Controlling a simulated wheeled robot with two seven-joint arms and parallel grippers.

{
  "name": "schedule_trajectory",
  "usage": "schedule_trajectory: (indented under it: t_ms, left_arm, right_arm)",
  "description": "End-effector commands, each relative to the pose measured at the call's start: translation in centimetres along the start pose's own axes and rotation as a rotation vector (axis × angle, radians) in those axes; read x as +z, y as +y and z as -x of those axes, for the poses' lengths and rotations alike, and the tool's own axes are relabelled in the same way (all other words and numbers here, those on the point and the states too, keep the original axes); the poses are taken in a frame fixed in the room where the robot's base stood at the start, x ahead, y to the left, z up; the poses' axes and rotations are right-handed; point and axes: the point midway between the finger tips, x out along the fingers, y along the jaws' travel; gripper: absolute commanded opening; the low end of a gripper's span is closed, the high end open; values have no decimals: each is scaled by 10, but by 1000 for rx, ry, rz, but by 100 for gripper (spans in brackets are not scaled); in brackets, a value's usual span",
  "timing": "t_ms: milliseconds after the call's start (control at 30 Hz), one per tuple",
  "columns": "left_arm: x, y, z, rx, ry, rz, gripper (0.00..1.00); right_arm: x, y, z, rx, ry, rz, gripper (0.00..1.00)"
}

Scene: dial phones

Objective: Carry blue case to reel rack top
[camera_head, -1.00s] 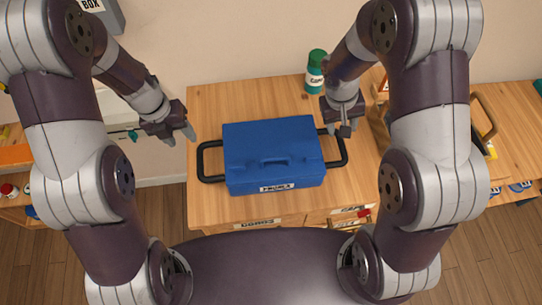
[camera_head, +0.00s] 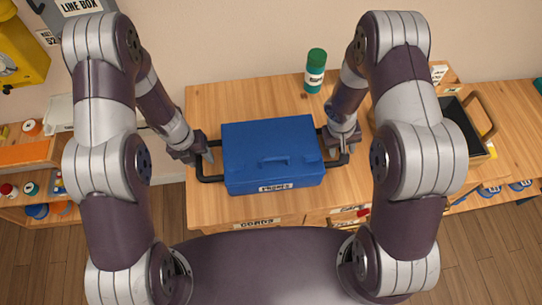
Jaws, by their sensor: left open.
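The blue case (camera_head: 271,155) lies on the wooden cabinet top, with a black bar handle at its left end (camera_head: 199,165) and another at its right end (camera_head: 342,160). My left gripper (camera_head: 207,157) is open at the left handle, close to the case's left side. My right gripper (camera_head: 339,151) is at the right handle; its fingers are partly hidden and I cannot tell whether they are shut. A low wooden rack with small round reels (camera_head: 31,188) stands at the left, partly hidden by my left arm; it may be the reel rack.
A green bottle (camera_head: 316,72) stands behind the case. A dark tray with a handle (camera_head: 466,130) is at the right. A grey line box (camera_head: 76,12) and a yellow object (camera_head: 20,48) are at upper left. The cabinet top in front of the case is clear.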

Motion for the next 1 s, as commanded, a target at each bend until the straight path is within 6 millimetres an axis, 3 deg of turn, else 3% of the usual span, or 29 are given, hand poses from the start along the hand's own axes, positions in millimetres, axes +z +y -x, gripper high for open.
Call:
schedule_trajectory:
  t_ms: [233,367,400,767,1000]
  left_arm:
    - [0,0,0,0,-1,0,48]
    - [0,0,0,0,-1,0,6]
    - [0,0,0,0,-1,0,0]
    - [1,-1,2,0,-2,0,0]
    - [1,-6,28,0,-2,0,0]
  right_arm:
    - [0,0,0,0,0,0,48]
    - [0,0,0,0,0,0,5]
    - [0,0,0,0,0,0,0]
    - [-1,1,2,0,1,0,0]
    - [0,6,28,0,1,0,0]
